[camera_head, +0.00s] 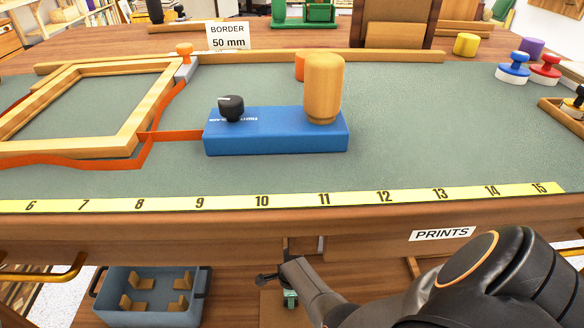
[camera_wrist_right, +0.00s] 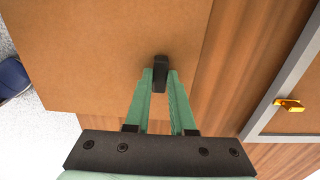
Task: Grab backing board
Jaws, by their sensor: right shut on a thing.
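A flat brown panel, which looks like the backing board (camera_wrist_right: 100,60), fills the upper left of the right wrist view. A small part of a brown panel also shows below the bench in the head view (camera_head: 270,308). My right gripper (camera_wrist_right: 160,82) has green fingers drawn together at the tips on a small black piece in front of this panel. The black piece looks like a grip on the board, but its attachment is hidden. In the head view the right gripper (camera_head: 290,298) is below the bench's front edge, largely hidden by its wrist. My left gripper is not in view.
The green-topped bench (camera_head: 420,150) overhangs my right gripper. On it are a wooden frame (camera_head: 125,140) with an orange strap and a blue block (camera_head: 275,140). A grey bin (camera_head: 150,312) stands below, left of the gripper. A brass-handled grey-edged panel (camera_wrist_right: 290,104) is at right.

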